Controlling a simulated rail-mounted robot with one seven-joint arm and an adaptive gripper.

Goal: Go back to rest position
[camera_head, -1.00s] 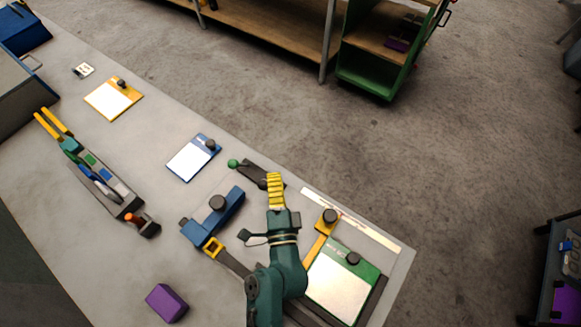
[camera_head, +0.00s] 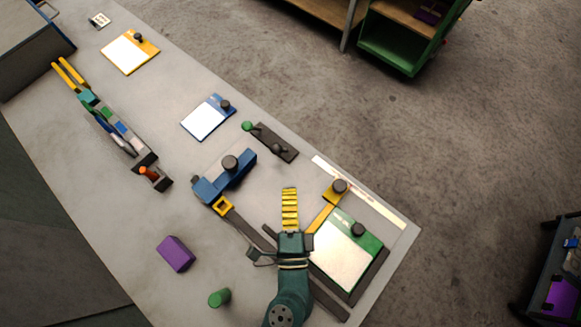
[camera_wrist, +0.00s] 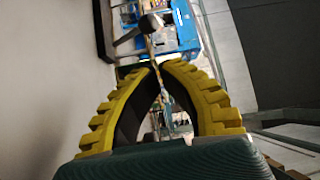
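My gripper (camera_head: 290,210) has ridged yellow fingers and a dark green body. In the head view it is above the grey worktable (camera_head: 120,245), left of the green-topped die plate (camera_head: 345,252) and right of the blue clamp-like fixture (camera_head: 226,178). In the wrist view the two fingers (camera_wrist: 157,65) curve together at their tips, with nothing seen held between them. A blue object with a dark knob (camera_wrist: 152,22) shows beyond the tips; I cannot tell which it is.
The table also holds a blue-edged plate (camera_head: 207,118), a yellow-edged plate (camera_head: 130,52), a dark bar with green knob (camera_head: 270,141), a tool rack (camera_head: 120,130), a purple block (camera_head: 175,254) and a green cylinder (camera_head: 219,297). A green cart (camera_head: 398,45) stands beyond.

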